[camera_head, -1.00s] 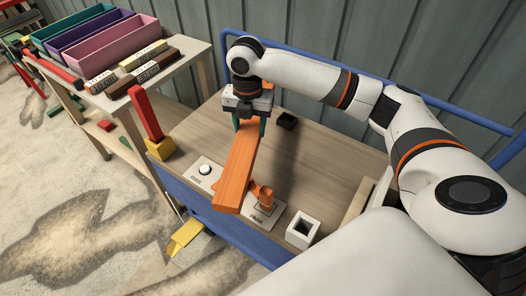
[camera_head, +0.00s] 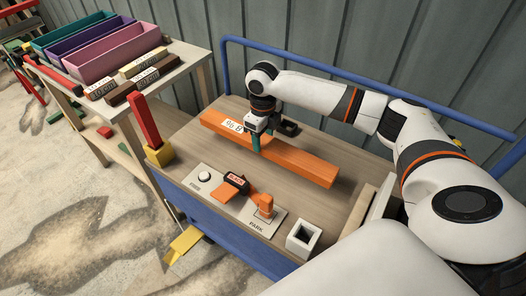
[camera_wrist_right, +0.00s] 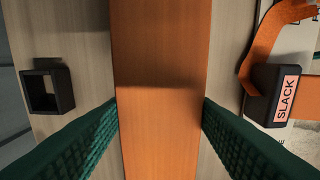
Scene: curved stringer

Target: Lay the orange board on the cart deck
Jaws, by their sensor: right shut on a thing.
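The long orange board (camera_head: 292,164) lies level across the cart deck (camera_head: 345,150), with a white label near its left end. My right gripper (camera_head: 257,147) reaches down over the board's middle. In the right wrist view the green fingers (camera_wrist_right: 160,103) stand on either side of the board (camera_wrist_right: 158,50) and are shut on its long edges. I cannot tell whether the board's underside touches the deck or is slightly above it. My left gripper is not in view.
In front of the board are a strap buckle marked SLACK (camera_head: 236,181), an orange lever (camera_head: 265,205) by PARK and a white square holder (camera_head: 304,238). A black holder (camera_head: 289,128) is behind. A blue rail (camera_head: 330,65) runs along the back. A side bench (camera_head: 190,72) holds trays.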

